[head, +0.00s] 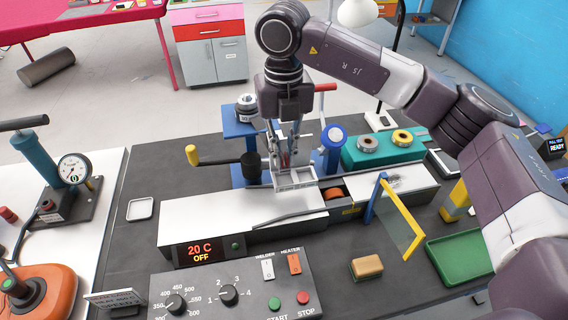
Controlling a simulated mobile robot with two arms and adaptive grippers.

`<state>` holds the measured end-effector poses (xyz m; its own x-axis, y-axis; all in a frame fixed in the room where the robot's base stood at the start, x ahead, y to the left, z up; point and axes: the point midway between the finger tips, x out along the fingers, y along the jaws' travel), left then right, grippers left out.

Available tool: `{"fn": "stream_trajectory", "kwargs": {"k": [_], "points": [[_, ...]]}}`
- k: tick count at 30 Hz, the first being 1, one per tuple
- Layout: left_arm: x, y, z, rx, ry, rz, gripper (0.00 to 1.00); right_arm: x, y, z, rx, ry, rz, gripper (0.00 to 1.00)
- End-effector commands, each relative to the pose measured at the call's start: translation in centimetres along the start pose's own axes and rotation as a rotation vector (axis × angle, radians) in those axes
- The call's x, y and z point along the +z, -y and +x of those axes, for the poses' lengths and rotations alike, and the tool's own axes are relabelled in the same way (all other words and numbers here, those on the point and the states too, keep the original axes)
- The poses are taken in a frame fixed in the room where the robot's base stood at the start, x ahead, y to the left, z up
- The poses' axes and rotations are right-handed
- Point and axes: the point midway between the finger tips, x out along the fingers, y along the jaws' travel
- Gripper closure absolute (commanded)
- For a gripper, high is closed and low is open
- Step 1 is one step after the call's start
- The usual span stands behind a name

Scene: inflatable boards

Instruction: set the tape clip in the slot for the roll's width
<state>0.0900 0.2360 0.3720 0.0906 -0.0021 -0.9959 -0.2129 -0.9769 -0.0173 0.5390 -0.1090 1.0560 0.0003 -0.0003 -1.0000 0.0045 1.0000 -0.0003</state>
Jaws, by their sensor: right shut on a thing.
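My right gripper (292,160) comes down from above over the middle of the welding machine (213,210). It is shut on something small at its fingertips. A pale metal frame-like part (294,180) sits right at the fingertips, above the machine's white top; I take it for the tape clip, but fingers and part overlap. I cannot tell whether it touches the machine, and slot marks are not readable. My left gripper is not in view.
A control box (236,290) with knobs stands in front, beside a display (196,252) reading 20 C OFF. A blue post with a yellow-edged clear guard (402,220) stands right of the gripper. A sponge-like block (366,267) and green tray (458,256) lie front right.

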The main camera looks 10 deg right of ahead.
Motion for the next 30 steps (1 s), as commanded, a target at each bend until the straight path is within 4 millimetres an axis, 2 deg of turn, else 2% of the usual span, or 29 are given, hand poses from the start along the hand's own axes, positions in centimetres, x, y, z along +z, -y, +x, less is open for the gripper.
{"fn": "stream_trajectory", "kwargs": {"k": [9,20,21,25,30], "points": [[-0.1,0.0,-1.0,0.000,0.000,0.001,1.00,-0.1,0.1,3.9,-0.001,-0.002,-0.001,1.00],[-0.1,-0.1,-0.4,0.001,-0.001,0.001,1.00,0.0,0.0,4.6,-0.001,0.000,-0.001,1.00],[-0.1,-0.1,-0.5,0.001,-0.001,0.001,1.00,0.0,0.0,4.5,-0.001,0.000,-0.001,0.87],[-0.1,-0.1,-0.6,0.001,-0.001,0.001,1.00,0.0,0.0,4.5,-0.001,0.000,-0.001,0.73],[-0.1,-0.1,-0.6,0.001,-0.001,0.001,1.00,0.0,0.0,4.4,-0.001,0.000,-0.001,0.72]]}}
